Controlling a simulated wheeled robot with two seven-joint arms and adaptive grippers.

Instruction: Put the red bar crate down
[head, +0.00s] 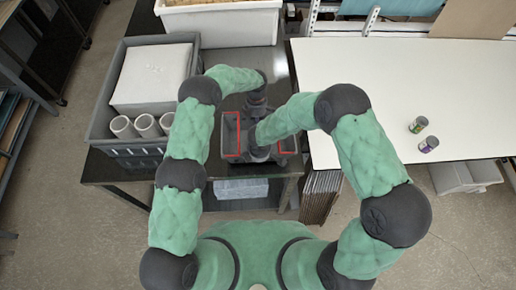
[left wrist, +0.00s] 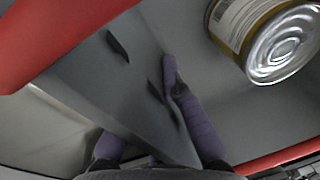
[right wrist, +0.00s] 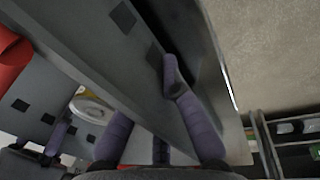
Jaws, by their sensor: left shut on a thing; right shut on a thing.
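The red bar crate (head: 230,136), a grey open box with red bars, is at the dark table's front right, partly hidden by my arms. My left gripper (head: 257,103) is at its far side and my right gripper (head: 258,152) at its near side. In the left wrist view a grey crate wall (left wrist: 125,85) stands between the purple fingers, with a red bar (left wrist: 60,35) beside it. In the right wrist view the fingers are shut on the opposite wall (right wrist: 110,60). Whether the crate's bottom touches the table cannot be told.
A can (left wrist: 250,30) lies inside the crate. A large grey bin (head: 98,142) with a white box and white cylinders stands to the left. A white tabletop (head: 400,85) with two small cans adjoins at right. A white bin (head: 222,22) is behind.

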